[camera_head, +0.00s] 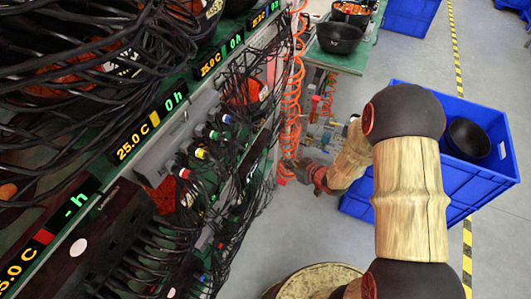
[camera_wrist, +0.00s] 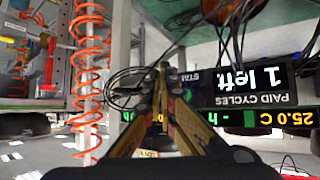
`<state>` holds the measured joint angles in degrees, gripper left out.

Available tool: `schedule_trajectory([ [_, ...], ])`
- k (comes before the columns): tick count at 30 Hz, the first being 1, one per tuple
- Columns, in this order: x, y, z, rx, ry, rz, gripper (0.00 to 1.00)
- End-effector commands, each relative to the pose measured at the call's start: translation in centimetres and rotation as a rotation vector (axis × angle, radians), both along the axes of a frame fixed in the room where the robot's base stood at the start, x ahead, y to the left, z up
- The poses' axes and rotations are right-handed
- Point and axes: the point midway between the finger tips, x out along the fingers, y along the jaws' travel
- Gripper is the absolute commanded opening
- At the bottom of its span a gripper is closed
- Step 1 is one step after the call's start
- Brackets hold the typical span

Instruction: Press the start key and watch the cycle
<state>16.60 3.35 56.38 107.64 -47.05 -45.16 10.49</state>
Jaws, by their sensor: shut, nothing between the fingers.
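My gripper (camera_wrist: 160,72) is shut and empty, its fingers pointing at the rack front in the wrist view. In the head view my gripper (camera_head: 318,180) is beside the rack's far end, partly hidden by my arm. A black panel (camera_wrist: 240,82) reads "PAID CYCLES 1 left", upside down in the wrist view. Part of a label beginning "STA" (camera_wrist: 193,77) shows at the panel's edge, close to the fingertips. A small green patch (camera_wrist: 187,95) lies next to the fingers; I cannot tell if it is the start key or whether the fingers touch it.
An upside-down display (camera_wrist: 290,118) reads 25.0 C. Orange coiled hoses (camera_head: 291,90) hang beside the gripper. Black cables (camera_head: 200,190) crowd the rack. Grey floor (camera_head: 270,235) is open below.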

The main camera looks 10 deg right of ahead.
Motion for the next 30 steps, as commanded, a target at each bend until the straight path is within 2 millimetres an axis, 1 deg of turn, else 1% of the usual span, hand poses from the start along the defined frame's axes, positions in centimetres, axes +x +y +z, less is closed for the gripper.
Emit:
schedule_trajectory([
  [1, 0.5, 0.7, -0.2, -0.001, -0.001, 0.003, 0.0],
  [6, 1.8, 2.4, -0.1, 0.0, -0.002, 0.002, 0.0],
  [12, 2.8, 3.9, -0.1, 0.0, 0.0, 0.001, 0.0],
  [18, 3.2, 4.3, 0.0, 0.0, 0.0, -0.001, 0.0],
  [30, 3.2, 4.4, 0.0, 0.0, 0.0, -0.001, 0.0],
])
